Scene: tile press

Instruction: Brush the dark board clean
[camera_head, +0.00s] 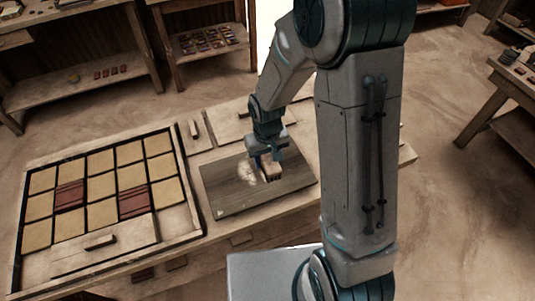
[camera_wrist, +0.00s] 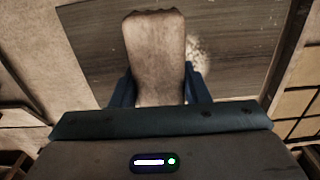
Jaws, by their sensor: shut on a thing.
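The dark board (camera_head: 226,195) lies on the workbench, right of the tile tray in the head view. It fills the upper middle of the wrist view (camera_wrist: 90,45). A pale dusty patch (camera_head: 246,172) lies on the board, and it also shows in the wrist view (camera_wrist: 202,55) beside the brush. My gripper (camera_head: 268,160) is over the board's middle, shut on a wooden brush (camera_wrist: 156,55). The brush (camera_head: 271,171) sits at or just above the board, right of the patch; its bristles are hidden, so I cannot tell whether it touches.
A tray (camera_head: 191,212) with several tan tiles and a few dark red ones stands left of the board. A small block (camera_head: 194,129) lies in a recess behind the board. Shelves (camera_head: 205,45) stand at the back and a side table (camera_head: 510,85) at the right.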

